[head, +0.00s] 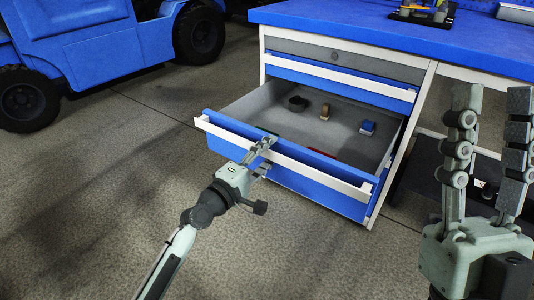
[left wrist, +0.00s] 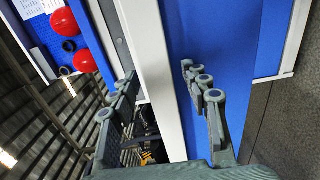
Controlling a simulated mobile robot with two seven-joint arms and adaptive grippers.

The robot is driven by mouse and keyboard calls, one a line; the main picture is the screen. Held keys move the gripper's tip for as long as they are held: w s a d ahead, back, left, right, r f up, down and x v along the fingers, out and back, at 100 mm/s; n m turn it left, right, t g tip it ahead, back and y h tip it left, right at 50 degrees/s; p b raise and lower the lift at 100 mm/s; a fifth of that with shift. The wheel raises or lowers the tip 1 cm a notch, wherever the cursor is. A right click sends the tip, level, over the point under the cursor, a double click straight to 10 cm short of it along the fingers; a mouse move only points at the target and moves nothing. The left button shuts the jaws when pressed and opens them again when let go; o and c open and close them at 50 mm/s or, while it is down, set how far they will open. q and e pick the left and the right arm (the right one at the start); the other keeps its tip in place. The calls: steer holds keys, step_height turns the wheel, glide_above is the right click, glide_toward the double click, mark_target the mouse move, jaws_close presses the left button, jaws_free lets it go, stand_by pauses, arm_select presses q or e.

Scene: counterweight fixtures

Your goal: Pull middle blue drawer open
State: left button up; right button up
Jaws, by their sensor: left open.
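The middle blue drawer (head: 232,119) of the workbench cabinet stands well pulled out in the head view, with its grey inside showing. A long white handle (head: 320,173) runs along its front. My left gripper (head: 264,147) is at this handle, near the middle of the drawer front. In the left wrist view its open fingers (left wrist: 160,75) lie on either side of the white strip and blue panel (left wrist: 172,95). Whether a finger touches the handle cannot be told. My right gripper (head: 493,97) is open and empty at the right, away from the drawer.
The drawer holds a black item (head: 298,103), a tan item (head: 324,111) and a blue item (head: 367,128). The drawers above are shut under the blue worktop (head: 400,32). A blue vehicle (head: 85,45) stands at upper left. The floor (head: 110,190) left of the drawer is clear.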

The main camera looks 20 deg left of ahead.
arm_select(q)
steer(key=v, duration=1.2)
steer(key=shift+r, duration=0.1)
